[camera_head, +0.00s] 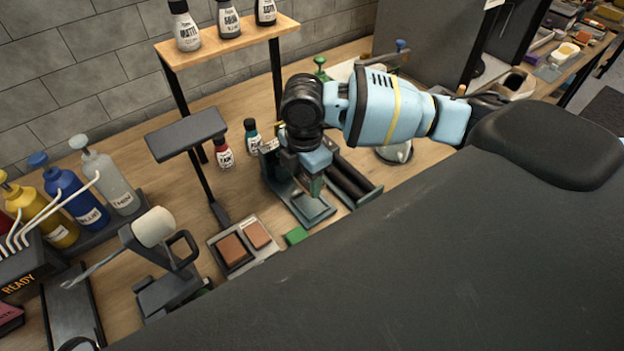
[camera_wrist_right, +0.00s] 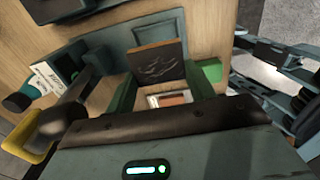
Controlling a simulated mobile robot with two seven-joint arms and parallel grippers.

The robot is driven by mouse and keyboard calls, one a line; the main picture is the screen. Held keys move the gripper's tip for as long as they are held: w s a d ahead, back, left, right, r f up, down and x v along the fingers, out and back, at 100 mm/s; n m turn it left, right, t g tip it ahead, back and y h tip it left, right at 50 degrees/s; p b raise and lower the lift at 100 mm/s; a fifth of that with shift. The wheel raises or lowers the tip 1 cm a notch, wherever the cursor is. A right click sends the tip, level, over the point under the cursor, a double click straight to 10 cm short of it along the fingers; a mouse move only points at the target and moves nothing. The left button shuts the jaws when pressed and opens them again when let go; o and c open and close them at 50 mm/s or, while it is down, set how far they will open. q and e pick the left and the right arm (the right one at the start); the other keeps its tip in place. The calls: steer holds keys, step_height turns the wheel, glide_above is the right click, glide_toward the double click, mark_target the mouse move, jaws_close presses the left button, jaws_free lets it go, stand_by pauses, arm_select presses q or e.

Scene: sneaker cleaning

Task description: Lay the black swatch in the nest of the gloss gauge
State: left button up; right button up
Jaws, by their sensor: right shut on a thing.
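My right gripper (camera_head: 313,183) points down over the grey-green gloss gauge (camera_head: 314,215). In the right wrist view, its green fingers (camera_wrist_right: 162,88) are on either side of the black swatch (camera_wrist_right: 160,62), a dark square with a brown edge. The gripper is shut on it. The gauge (camera_wrist_right: 110,54) shows behind the swatch. I cannot tell whether the swatch touches the gauge, and the nest is hidden. In the head view the swatch is hard to make out at the fingertips. My left gripper is not in view.
A tray with brown swatches (camera_head: 249,258) lies left of the gauge, and a green block (camera_head: 297,235) lies in front. Small red (camera_head: 223,153) and teal (camera_head: 252,136) bottles stand behind. A flat-topped stand (camera_head: 186,132) rises at the left, near several pump bottles (camera_head: 106,180).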

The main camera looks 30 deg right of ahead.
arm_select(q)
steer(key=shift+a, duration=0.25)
